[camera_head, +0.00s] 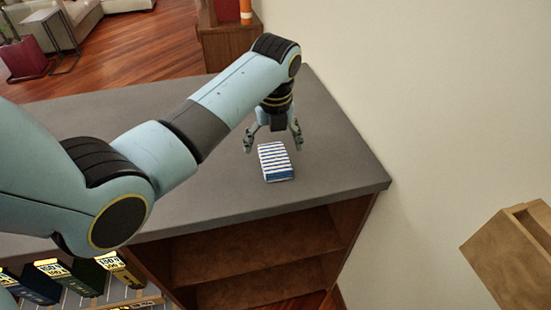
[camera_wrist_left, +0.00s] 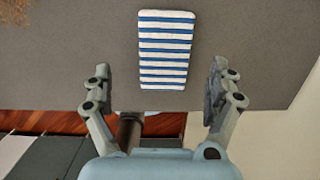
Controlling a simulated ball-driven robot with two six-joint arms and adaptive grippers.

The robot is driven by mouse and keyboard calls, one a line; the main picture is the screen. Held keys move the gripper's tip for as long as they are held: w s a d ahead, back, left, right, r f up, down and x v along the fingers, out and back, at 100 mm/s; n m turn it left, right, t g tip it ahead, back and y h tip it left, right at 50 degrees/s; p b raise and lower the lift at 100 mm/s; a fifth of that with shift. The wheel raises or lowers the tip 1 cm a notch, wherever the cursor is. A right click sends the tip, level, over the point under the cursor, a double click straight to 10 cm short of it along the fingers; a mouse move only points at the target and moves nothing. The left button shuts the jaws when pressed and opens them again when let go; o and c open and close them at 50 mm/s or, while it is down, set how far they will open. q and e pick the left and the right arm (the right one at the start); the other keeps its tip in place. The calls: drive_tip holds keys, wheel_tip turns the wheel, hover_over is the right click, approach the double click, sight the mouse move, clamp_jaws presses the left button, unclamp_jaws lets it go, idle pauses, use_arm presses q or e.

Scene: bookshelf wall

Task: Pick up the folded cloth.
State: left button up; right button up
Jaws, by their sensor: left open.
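The folded cloth (camera_head: 275,162) has blue and white stripes and lies flat on the grey top (camera_head: 330,150) of the shelf unit, near its front right part. It also shows whole in the left wrist view (camera_wrist_left: 166,50), ahead of the fingers and centred between them. My left gripper (camera_head: 272,142) is open and empty, pointing down just above and behind the cloth in the head view. Its two fingers show wide apart in the left wrist view (camera_wrist_left: 160,92). The cloth is not between the fingertips. My right gripper is not in view.
A wall (camera_head: 440,90) stands at the right of the grey top. Open wooden shelves (camera_head: 240,262) lie below its front edge, with several dark boxes (camera_head: 85,275) at the lower left. A wooden box-like piece (camera_head: 500,262) is at the right. The top around the cloth is clear.

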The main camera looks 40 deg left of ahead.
sight(275, 157)
use_arm(q)
drive_tip(key=f, duration=0.4)
drive_tip(key=shift+w+d+f+p, duration=0.1)
drive_tip(key=shift+w+f+p, duration=0.1)
drive_tip(key=shift+w+p, duration=0.15)
drive_tip(key=shift+w+f, duration=0.1)
drive_tip(key=shift+f, duration=0.3)
drive_tip(key=shift+c, duration=0.2)
drive_tip(key=c, duration=1.2)
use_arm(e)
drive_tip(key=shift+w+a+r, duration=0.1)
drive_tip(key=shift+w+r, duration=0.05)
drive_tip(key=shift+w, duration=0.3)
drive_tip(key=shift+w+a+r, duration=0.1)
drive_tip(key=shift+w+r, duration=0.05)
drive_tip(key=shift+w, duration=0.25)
use_arm(q)
drive_tip(key=shift+r, duration=0.1)
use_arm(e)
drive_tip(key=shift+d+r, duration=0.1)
